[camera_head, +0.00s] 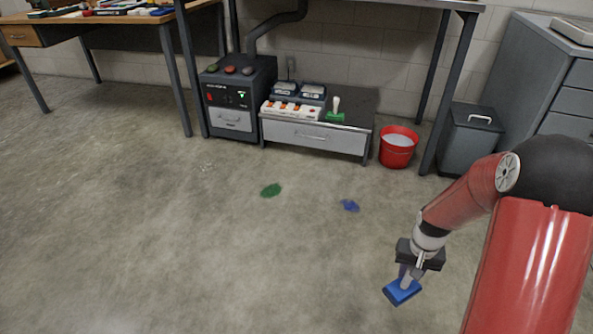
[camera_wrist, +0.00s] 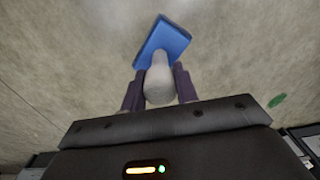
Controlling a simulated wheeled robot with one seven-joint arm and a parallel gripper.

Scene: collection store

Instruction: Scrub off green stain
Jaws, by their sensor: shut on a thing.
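A green stain (camera_head: 271,190) lies on the concrete floor near the middle of the head view. It also shows at the right of the wrist view (camera_wrist: 277,100). My gripper (camera_head: 408,272) is at the lower right, to the right of and nearer than the stain. It is shut on the pale handle of a blue scrubber (camera_head: 402,292), which also shows in the wrist view (camera_wrist: 163,42). The scrubber is apart from the green stain. Whether it touches the floor is hard to tell.
A blue stain (camera_head: 349,205) lies right of the green one. A red bucket (camera_head: 398,147) stands by a low drawer unit (camera_head: 315,137) holding a green-based tool (camera_head: 335,112). A dark machine (camera_head: 237,95) and a grey bin (camera_head: 468,140) stand at the back. The left floor is clear.

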